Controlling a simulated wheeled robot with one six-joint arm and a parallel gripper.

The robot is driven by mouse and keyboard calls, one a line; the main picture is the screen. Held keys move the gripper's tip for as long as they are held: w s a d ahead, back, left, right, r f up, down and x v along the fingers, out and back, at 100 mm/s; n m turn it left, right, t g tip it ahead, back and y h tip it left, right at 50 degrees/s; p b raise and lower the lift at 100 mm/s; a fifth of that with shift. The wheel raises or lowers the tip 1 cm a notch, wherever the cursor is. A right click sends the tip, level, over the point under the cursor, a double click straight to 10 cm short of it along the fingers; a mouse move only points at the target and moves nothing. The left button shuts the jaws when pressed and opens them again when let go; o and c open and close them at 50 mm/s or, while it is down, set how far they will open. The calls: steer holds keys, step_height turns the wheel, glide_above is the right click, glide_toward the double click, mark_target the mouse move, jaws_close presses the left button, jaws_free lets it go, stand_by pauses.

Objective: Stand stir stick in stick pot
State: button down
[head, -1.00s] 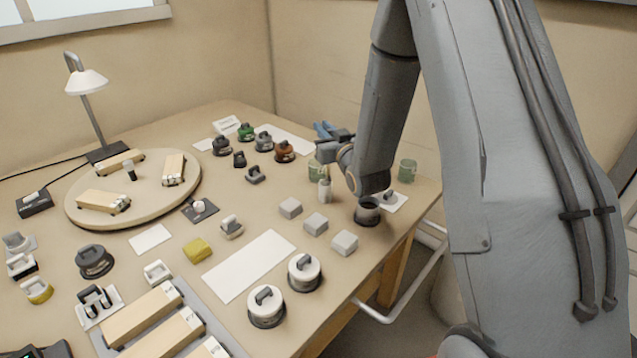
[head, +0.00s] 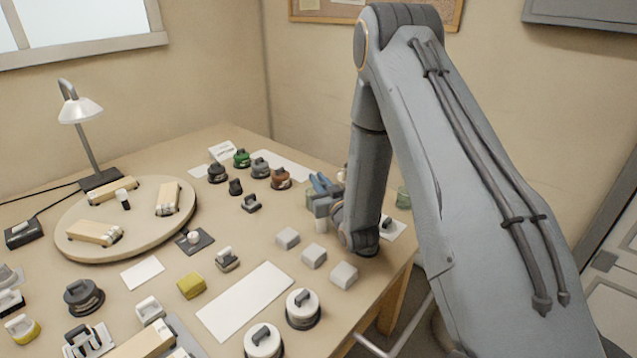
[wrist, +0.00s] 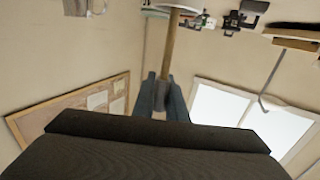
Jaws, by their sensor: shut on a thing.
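My gripper (head: 322,185) is at the back right of the bench, its blue fingers low beside a green pot (head: 310,199). In the wrist view my gripper (wrist: 164,100) is shut on the tan stir stick (wrist: 171,48) by a grey part at its near end. The stick's far end meets a white round thing (wrist: 180,6) at the top edge; I cannot tell whether it is inside it or in front of it. A small white cylinder (head: 321,226) stands just below my gripper. I cannot tell for sure which is the stick pot.
Several dark-based lidded jars (head: 260,167) stand left of my gripper. Grey blocks (head: 314,256) lie in front, and another green pot (head: 404,197) is to the right. A round turntable (head: 75,252) is at the left. A white mat (head: 245,300) is bare.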

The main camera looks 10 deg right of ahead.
steer(key=shift+f, duration=0.45)
steer(key=shift+f, duration=0.2)
steer(key=c, duration=1.8)
jaws_free()
steer(key=shift+r, duration=0.1)
steer(key=shift+o, duration=0.2)
